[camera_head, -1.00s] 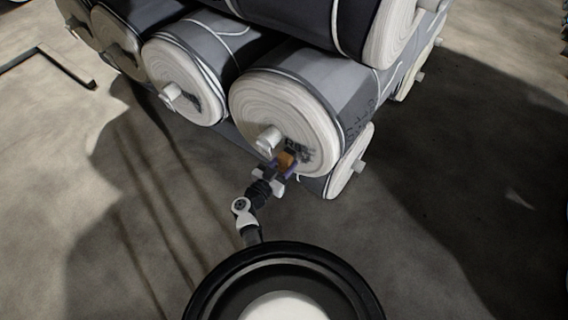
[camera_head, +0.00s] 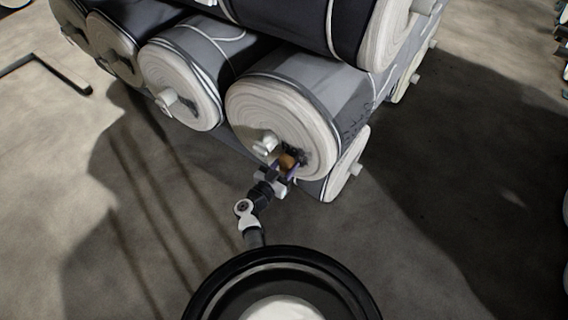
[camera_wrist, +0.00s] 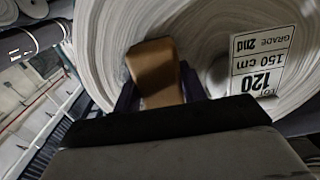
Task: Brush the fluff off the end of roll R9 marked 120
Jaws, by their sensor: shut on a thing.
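The roll (camera_head: 265,108) has a pale, layered round end that faces me, and it fills much of the wrist view (camera_wrist: 120,28). A white label (camera_wrist: 280,42) on that end reads 120, 150 cm and GRADE 2nd, upside down; no R9 shows. My gripper (camera_head: 282,170) is shut on a brown brush block (camera_wrist: 155,72), in front of the lower part of the end. I cannot tell whether the brush touches it; its bristles are hidden. A small dark patch (camera_head: 299,156) shows beside the brush; whether it is fluff or print is unclear.
A pale core stub (camera_head: 266,143) sticks out of the roll end, close to the brush. More grey rolls are stacked left (camera_head: 180,88), above (camera_head: 290,22) and below right (camera_head: 345,172). The floor (camera_head: 450,220) to the right is clear.

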